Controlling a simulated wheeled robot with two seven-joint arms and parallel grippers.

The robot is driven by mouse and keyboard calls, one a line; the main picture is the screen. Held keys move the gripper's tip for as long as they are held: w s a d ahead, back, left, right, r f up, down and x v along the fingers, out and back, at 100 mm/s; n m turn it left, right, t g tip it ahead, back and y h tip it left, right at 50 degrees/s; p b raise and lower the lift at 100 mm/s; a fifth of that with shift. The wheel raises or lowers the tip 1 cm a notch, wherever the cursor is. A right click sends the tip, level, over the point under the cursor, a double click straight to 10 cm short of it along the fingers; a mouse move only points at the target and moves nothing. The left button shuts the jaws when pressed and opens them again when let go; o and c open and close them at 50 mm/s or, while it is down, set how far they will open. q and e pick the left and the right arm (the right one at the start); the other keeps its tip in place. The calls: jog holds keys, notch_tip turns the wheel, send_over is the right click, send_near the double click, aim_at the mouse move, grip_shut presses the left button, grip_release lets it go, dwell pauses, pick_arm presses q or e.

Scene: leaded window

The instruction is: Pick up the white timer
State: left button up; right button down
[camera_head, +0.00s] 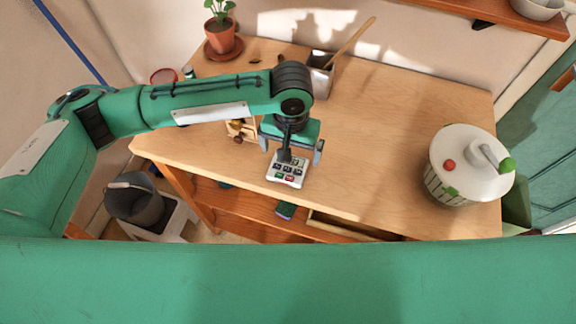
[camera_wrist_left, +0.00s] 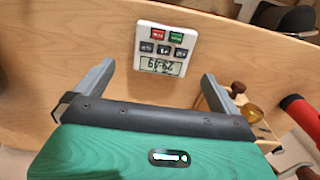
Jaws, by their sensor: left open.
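The white timer (camera_head: 287,171) lies on the wooden table (camera_head: 390,150) near its front edge. It has a red button, a green button, several dark buttons and a display. In the left wrist view the timer (camera_wrist_left: 166,49) lies beyond the fingers, across the gap between them. My left gripper (camera_head: 292,153) is above the timer, open and empty, with one finger to each side. In the left wrist view the fingers of my left gripper (camera_wrist_left: 152,82) are wide apart and do not touch the timer. My right gripper is not in view.
A white lidded pot (camera_head: 465,160) stands at the table's right end. A grey holder (camera_head: 320,78) with a wooden spoon stands at the back. A potted plant (camera_head: 221,25) sits at the back left. A small wooden item (camera_head: 238,130) is left of the gripper. The table's middle right is clear.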

aim_at(288, 167)
pick_arm(q)
jog(key=shift+f, duration=0.7)
jog(key=f, duration=0.1)
jog(key=f+p, duration=0.2)
jog(key=f, duration=0.1)
jog(key=shift+a+f, duration=0.1)
jog(key=shift+a, duration=0.2)
jog(key=shift+f, duration=0.6)
jog(key=c, duration=0.9)
